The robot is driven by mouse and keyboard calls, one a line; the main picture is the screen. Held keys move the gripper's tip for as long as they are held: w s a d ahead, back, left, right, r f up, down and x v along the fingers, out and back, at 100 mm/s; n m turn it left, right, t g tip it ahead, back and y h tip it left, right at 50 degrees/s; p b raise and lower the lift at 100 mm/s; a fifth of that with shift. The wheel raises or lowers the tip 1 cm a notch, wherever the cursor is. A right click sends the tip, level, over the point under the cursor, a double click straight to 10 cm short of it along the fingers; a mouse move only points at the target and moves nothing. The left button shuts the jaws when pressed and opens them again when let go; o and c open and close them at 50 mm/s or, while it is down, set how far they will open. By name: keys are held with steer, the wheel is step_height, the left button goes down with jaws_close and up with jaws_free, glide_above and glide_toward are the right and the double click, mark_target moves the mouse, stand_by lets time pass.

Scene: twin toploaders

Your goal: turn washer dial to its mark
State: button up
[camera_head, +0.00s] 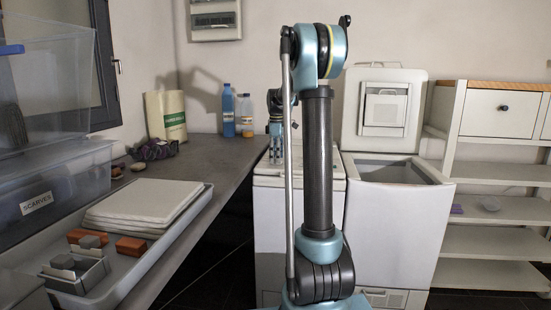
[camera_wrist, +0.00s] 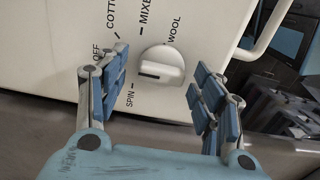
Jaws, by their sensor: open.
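The dial (camera_wrist: 160,65) is a pale round knob with a dark slot on its lower left side, on a white panel (camera_wrist: 75,25). OFF, COTTON, MIXED, WOOL and SPIN are printed around it with short tick marks. My gripper (camera_wrist: 161,72) is open, one finger on each side of the dial. A gap shows on the left; contact on the right is unclear. In the head view, my gripper is partly hidden behind my arm, above the left white toploader (camera_head: 267,205). The dial cannot be made out there.
The right toploader (camera_head: 400,225) stands close beside, its lid (camera_head: 386,75) raised. A grey counter (camera_head: 225,160) on the left carries a tray (camera_head: 150,265), bottles (camera_head: 228,112) and a paper bag (camera_head: 166,117). Shelves (camera_head: 490,210) stand at the right.

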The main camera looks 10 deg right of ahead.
steer(key=c, duration=1)
steer(key=shift+c, duration=0.2)
